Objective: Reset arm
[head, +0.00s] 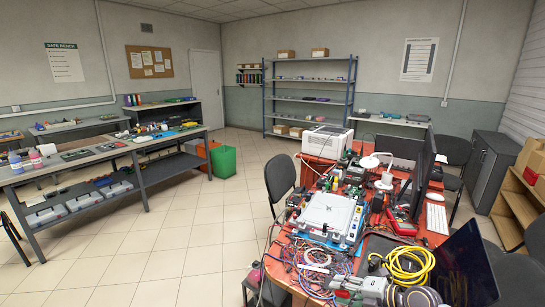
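My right gripper (340,284) shows at the bottom edge of the head view, low over the front of the red cluttered table (436,238). Its arm comes in from the bottom right, and its fingers are too small and cut off to tell whether they are open. A coil of yellow hose (408,266) lies just behind it. A tangle of blue and red cables (302,256) lies to its left. My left gripper is not in view.
A white-grey case (328,215), a white printer (327,142), monitors (424,172) and a dark laptop screen (465,265) crowd the table. A black chair (280,178) stands at its left. Tiled floor (180,245) is clear between table and workbench (85,164).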

